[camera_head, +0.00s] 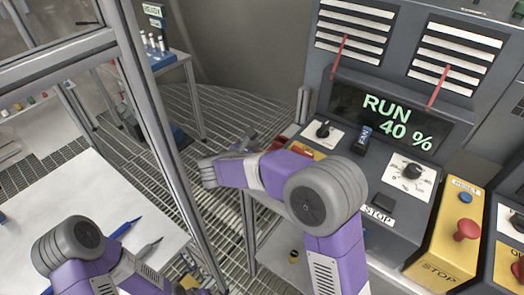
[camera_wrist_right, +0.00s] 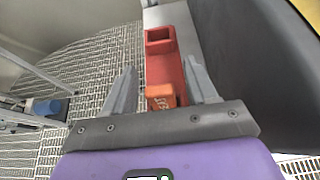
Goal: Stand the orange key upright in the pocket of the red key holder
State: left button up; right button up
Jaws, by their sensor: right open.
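The red key holder (camera_wrist_right: 160,66) is ahead of my right gripper in the right wrist view. A square pocket opening (camera_wrist_right: 158,36) shows at its far end and looks empty. The orange key (camera_wrist_right: 160,97), with pale markings, is at the holder's near end, away from that pocket. My right gripper (camera_wrist_right: 161,86) is open, with one finger on each side of the key and a gap on both sides. In the head view the right gripper (camera_head: 245,141) is partly hidden behind its wrist, and a bit of the red holder (camera_head: 291,130) shows beside it.
The console (camera_head: 385,165) with knobs and a "RUN 40 %" display stands on the right. A metal post (camera_head: 165,140) and a white table (camera_head: 75,200) with a blue pen (camera_head: 125,228) are on the left. Grating floor (camera_head: 225,115) lies between.

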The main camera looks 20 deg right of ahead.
jog(key=p+v, duration=0.1)
jog(key=v, duration=1.1)
